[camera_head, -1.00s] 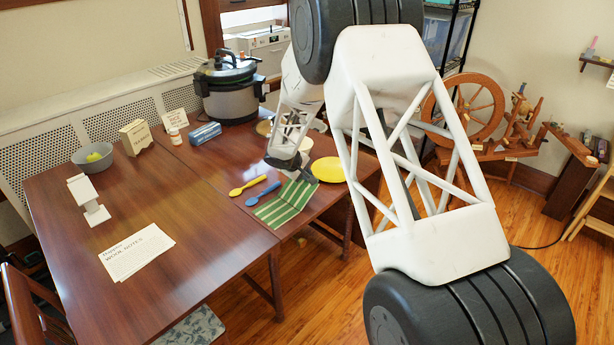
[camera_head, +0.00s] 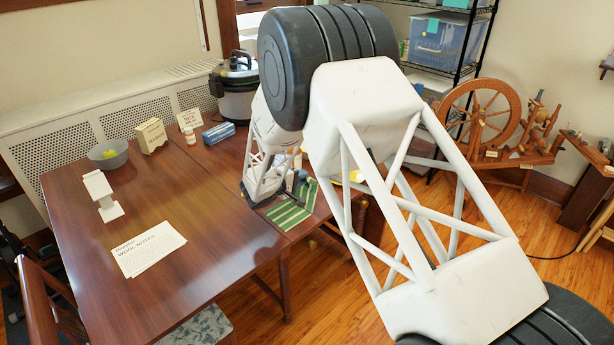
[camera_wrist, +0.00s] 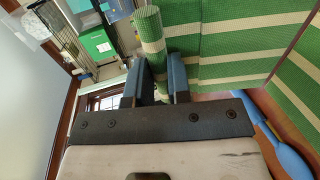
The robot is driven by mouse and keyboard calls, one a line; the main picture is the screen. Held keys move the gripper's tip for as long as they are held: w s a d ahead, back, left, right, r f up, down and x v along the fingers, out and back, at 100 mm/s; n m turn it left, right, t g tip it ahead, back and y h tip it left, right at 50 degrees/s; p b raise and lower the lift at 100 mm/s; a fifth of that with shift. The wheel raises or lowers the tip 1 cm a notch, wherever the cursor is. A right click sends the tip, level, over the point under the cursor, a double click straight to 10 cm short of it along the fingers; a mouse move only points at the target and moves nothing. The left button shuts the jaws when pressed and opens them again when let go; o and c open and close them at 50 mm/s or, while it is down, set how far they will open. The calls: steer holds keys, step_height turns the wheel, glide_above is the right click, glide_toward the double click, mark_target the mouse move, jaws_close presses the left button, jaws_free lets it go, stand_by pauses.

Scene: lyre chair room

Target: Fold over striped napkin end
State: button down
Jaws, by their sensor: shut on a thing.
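The green-and-cream striped napkin (camera_head: 292,214) lies near the right edge of the wooden table, partly hidden by my arm. In the wrist view its striped cloth (camera_wrist: 235,72) fills the upper right. A narrow curled piece of it stands between my fingers. My gripper (camera_wrist: 158,82) is shut on that piece. In the head view my gripper (camera_head: 268,194) is low over the napkin's left side, its fingertips mostly hidden. How far the held end lies over the rest cannot be told.
A blue spoon (camera_wrist: 280,138) lies beside the napkin. A yellow plate (camera_head: 355,176) shows partly behind my arm. The table (camera_head: 205,220) bears a printed sheet (camera_head: 148,247), a white stand (camera_head: 102,195), a grey bowl (camera_head: 108,154) and a pressure cooker (camera_head: 237,92). The table's middle is clear.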

steer(key=shift+s+a+f+t+h, duration=0.35)
steer(key=shift+s+a+f, duration=0.1)
steer(key=shift+s+a, duration=0.5)
steer(key=shift+s+a+f+t+h, duration=0.4)
steer(key=shift+s+a+f, duration=0.1)
steer(key=shift+s+a, duration=0.4)
steer(key=shift+s+a+f+t+h, duration=0.35)
steer(key=shift+s+a+f, duration=0.1)
steer(key=shift+s+a, duration=0.45)
steer(key=shift+s+d+f, duration=0.1)
steer(key=shift+f, duration=0.05)
steer(key=c, duration=1.2)
jaws_free()
steer(key=shift+o, duration=0.8)
steer(key=shift+r, duration=0.3)
